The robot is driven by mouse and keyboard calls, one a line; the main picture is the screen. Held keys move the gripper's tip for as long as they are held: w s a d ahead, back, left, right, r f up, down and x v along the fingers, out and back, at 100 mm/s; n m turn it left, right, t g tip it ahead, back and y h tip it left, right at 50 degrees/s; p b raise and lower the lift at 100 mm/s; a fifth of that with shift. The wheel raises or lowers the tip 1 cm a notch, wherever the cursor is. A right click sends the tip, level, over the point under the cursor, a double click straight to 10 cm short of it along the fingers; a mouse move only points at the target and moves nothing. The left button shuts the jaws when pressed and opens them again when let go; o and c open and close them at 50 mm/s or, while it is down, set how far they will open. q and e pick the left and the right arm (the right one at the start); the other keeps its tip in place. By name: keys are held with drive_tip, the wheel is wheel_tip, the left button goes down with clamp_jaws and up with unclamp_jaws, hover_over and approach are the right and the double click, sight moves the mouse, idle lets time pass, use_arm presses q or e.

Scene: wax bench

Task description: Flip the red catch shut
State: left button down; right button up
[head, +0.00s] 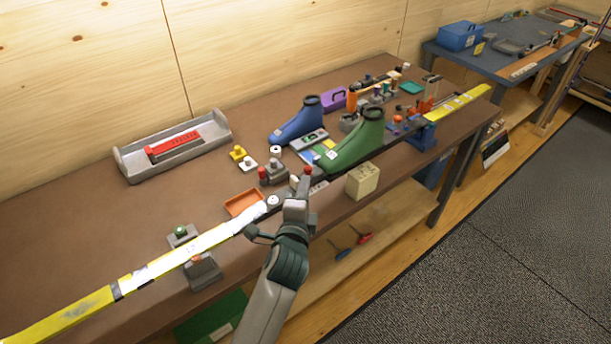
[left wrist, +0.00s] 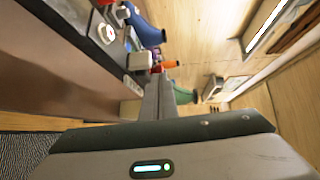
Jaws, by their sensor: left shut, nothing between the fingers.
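A small red upright piece (head: 307,171) shows right at the fingertips of my left gripper (head: 298,188) in the head view; I cannot tell whether they touch. A second red piece (head: 262,172) sits on a grey block (head: 274,174) just to the left. I cannot tell which one is the catch, or its position. My left gripper is shut and empty, over the bench's front part. In the left wrist view its fingers (left wrist: 166,98) are together, with an orange cone-like thing (left wrist: 165,64) beyond. My right gripper is not in view.
A long yellow and white ski (head: 190,250) runs along the front of the bench (head: 75,225). A green boot (head: 355,142), a blue boot (head: 298,125) and a cream box (head: 362,180) stand nearby. A grey tray (head: 215,132) lies at the back left.

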use_arm(q)
drive_tip(key=shift+w+d+f+p, duration=0.1)
drive_tip(key=shift+w+p, duration=0.05)
drive_tip(key=shift+w, duration=0.5)
drive_tip(key=shift+w+d+f+p, duration=0.1)
drive_tip(key=shift+w+p, duration=0.05)
drive_tip(key=shift+w, duration=0.45)
